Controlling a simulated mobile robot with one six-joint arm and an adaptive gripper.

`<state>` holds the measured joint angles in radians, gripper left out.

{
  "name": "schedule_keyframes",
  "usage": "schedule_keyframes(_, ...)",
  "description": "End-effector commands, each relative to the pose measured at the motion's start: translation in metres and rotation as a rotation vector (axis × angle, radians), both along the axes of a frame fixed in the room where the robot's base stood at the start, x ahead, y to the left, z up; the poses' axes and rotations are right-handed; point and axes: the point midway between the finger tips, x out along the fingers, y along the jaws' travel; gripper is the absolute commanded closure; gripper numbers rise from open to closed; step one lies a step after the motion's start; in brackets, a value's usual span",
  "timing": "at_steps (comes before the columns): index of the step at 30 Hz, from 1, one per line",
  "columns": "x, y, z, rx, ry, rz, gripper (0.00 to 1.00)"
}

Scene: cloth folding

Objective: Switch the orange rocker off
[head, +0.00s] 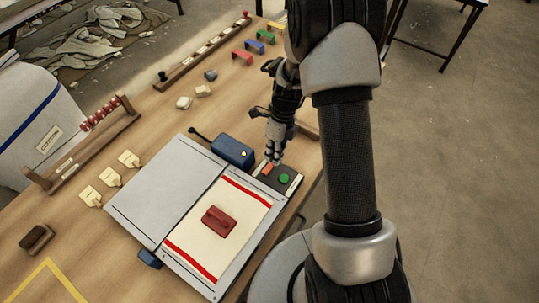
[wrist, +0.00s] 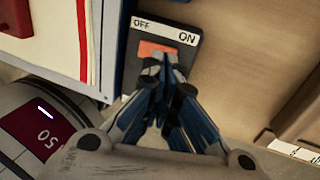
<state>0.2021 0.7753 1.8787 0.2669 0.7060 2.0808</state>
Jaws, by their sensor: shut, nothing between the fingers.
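The orange rocker (head: 267,169) is set in a dark switch box (head: 292,186) at the right edge of the folding board, beside a green button (head: 284,178). My gripper (head: 274,160) is shut and empty, pointing down at the box. In the wrist view my gripper's fingertips (wrist: 165,66) are right by the rocker's lower edge; I cannot tell if they touch. The green button is hidden there. The rocker's tilt is unclear.
A folding board (head: 165,190) carries a white cloth (head: 240,195) with red stripes and a dark red block (head: 219,221). A blue box (head: 232,151) stands just left of the switch box. Coloured arches and a bead rack stand farther off on the table.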

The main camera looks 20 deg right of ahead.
Motion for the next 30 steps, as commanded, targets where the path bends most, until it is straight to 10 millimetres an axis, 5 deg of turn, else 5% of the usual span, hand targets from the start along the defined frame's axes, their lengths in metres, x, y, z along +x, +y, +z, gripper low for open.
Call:
schedule_keyframes(12,0.016,-0.026,0.086,-0.001,-0.002,0.002,1.0)
schedule_keyframes(30,0.019,-0.031,0.1,0.002,0.001,0.001,1.0)
